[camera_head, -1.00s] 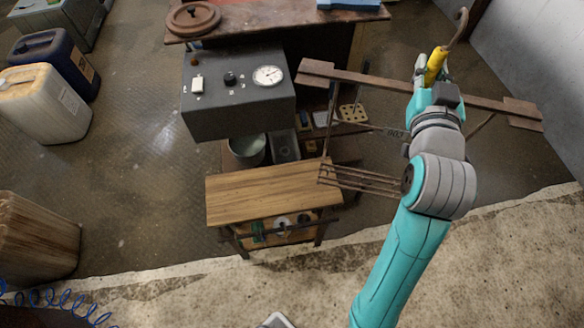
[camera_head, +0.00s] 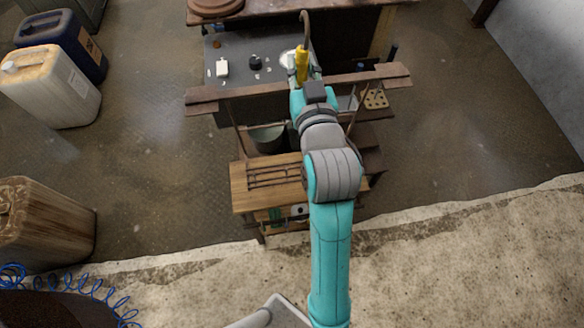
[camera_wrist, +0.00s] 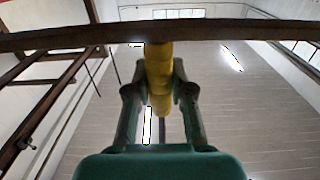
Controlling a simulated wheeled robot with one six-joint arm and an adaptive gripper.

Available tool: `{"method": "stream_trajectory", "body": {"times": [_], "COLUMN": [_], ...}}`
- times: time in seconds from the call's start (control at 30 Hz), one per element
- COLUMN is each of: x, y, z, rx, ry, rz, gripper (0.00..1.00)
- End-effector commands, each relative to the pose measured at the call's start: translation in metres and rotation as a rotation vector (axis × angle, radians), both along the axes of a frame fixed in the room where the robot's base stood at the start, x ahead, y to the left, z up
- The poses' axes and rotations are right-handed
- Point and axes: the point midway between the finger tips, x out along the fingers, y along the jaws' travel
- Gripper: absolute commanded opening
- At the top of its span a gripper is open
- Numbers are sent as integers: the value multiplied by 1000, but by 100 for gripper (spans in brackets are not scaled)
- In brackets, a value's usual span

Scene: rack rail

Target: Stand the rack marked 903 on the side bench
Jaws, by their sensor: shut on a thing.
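The rack (camera_head: 380,76) is a brown metal frame with a long top bar, thin hanging rods, a lower grid of bars and a yellow grip (camera_head: 302,64) under a curved hook. My gripper (camera_head: 303,80) is shut on the yellow grip; the wrist view shows the two fingers (camera_wrist: 160,78) on either side of it, with the top bar (camera_wrist: 70,37) crossing behind. The side bench (camera_head: 243,198) has a wooden top. The lower grid (camera_head: 272,177) appears over that top; I cannot tell whether it touches. My arm hides part of the rack and bench, and no marking is readable now.
A grey box with dials (camera_head: 235,60) stands behind the bench, close under the top bar in the picture. A bucket (camera_head: 268,137) and a perforated block (camera_head: 376,99) sit on shelves nearby. A white jerrycan (camera_head: 50,88) is at left. Floor to the right is open.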

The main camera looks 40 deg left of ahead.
Motion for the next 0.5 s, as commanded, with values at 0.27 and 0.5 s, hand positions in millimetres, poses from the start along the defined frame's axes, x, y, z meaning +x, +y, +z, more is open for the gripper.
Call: {"method": "stream_trajectory", "body": {"times": [0.27,0.5], "x": [-1,-1], "y": [1,1], "z": [-41,-62], "rx": [-2,0], "ry": [2,-1], "rz": [3,3], "gripper": [0,0]}}
